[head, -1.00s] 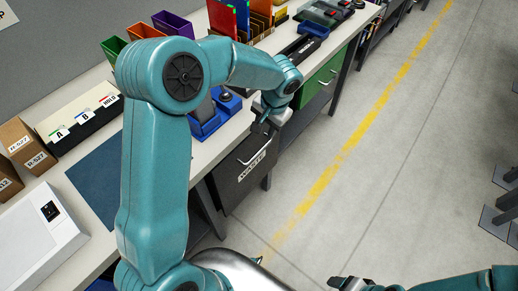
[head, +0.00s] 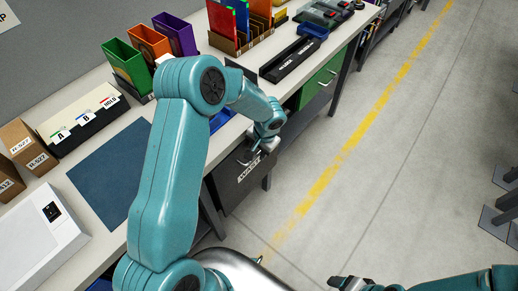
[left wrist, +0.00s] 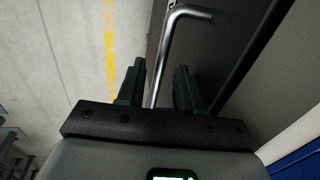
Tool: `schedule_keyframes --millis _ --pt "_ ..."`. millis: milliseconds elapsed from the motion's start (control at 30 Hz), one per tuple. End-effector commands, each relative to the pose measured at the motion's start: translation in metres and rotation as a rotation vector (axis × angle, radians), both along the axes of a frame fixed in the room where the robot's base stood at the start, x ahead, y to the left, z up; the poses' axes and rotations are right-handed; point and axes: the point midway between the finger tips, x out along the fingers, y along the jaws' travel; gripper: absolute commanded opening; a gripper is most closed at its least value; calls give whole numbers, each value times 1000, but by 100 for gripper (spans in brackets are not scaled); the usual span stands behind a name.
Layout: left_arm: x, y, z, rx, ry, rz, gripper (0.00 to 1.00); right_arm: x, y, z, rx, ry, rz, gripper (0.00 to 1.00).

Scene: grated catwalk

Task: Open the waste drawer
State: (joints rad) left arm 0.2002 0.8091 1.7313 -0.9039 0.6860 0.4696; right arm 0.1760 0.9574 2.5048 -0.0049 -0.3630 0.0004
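The waste drawer (head: 228,188) is a dark grey front with a white WASTE label, under the bench edge. It looks shut. Its silver bar handle (left wrist: 160,62) shows clearly in the left wrist view. My left gripper (head: 254,152) is at the top of the drawer front, by the handle. In the left wrist view its two dark fingers (left wrist: 160,78) are apart, and the handle bar runs between them with gaps on both sides. My right gripper (head: 350,282) is at the bottom edge of the head view, far from the drawer; its fingers are unclear.
A green drawer (head: 320,82) is farther along the bench. The bench top holds coloured bins (head: 125,62), a labelled file box (head: 85,120), a dark blue mat (head: 110,170) and a white device (head: 42,235). The floor (head: 340,215) right of the drawer is clear.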

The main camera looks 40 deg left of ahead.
Motion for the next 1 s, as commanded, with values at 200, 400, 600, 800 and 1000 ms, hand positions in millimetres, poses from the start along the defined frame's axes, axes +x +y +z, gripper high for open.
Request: schedule_keyframes --millis 200,400,600,800,1000 --pt "0 0 0 0 1 0 0 0 0 0 0 0 0 70" --pt "0 -5 -1 0 1 -1 0 0 0 -4 0 0 0 70" --pt "-2 -37 -6 0 0 -6 0 0 0 -27 0 0 0 70" --pt "-7 -97 -8 1 -1 -8 0 0 0 -59 0 0 0 70" --pt "-13 -163 -5 1 -1 -8 0 0 0 -82 0 0 0 70"
